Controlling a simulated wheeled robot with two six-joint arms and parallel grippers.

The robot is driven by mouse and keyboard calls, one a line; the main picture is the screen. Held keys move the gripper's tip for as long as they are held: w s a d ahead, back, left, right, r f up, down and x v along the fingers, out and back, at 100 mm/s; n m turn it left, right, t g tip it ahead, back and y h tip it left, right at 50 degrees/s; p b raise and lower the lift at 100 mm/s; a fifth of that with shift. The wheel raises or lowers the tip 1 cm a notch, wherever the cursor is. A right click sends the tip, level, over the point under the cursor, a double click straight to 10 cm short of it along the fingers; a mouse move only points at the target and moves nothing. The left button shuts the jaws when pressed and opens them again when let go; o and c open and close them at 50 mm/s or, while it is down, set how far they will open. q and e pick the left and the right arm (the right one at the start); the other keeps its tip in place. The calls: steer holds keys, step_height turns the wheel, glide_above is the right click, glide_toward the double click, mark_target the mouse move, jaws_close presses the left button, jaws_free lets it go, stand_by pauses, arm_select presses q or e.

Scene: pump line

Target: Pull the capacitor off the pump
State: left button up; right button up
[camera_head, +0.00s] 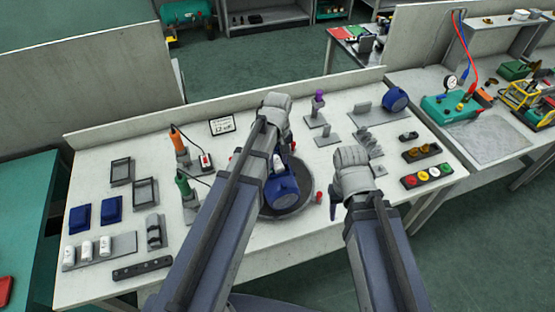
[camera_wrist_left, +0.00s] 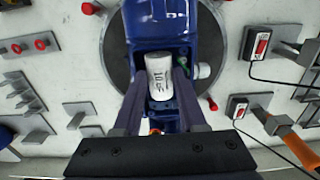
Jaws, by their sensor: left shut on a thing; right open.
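The blue pump (camera_head: 283,190) sits on a round grey plate (camera_head: 305,207) in the middle of the table, partly hidden by my left arm. In the left wrist view the pump (camera_wrist_left: 158,30) shows from above. The capacitor (camera_wrist_left: 160,76), a white cylinder with dark print, lies between the fingers of my left gripper (camera_wrist_left: 158,88), which is shut on it. The capacitor is still at the pump's body; I cannot tell whether it touches its seat. My right gripper (camera_head: 340,205) is open and empty, above the table to the right of the plate.
Orange (camera_head: 180,145) and green (camera_head: 185,188) tools stand left of the plate. Coloured buttons (camera_head: 427,175) and grey stands (camera_head: 327,136) are to the right.

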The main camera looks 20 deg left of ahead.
arm_select(q)
steer(key=shift+w+a+r, duration=0.1)
steer(key=shift+w, duration=0.05)
jaws_close()
steer(key=shift+r, duration=0.15)
steer(key=shift+r+p, duration=1.95)
steer(key=shift+p, duration=0.25)
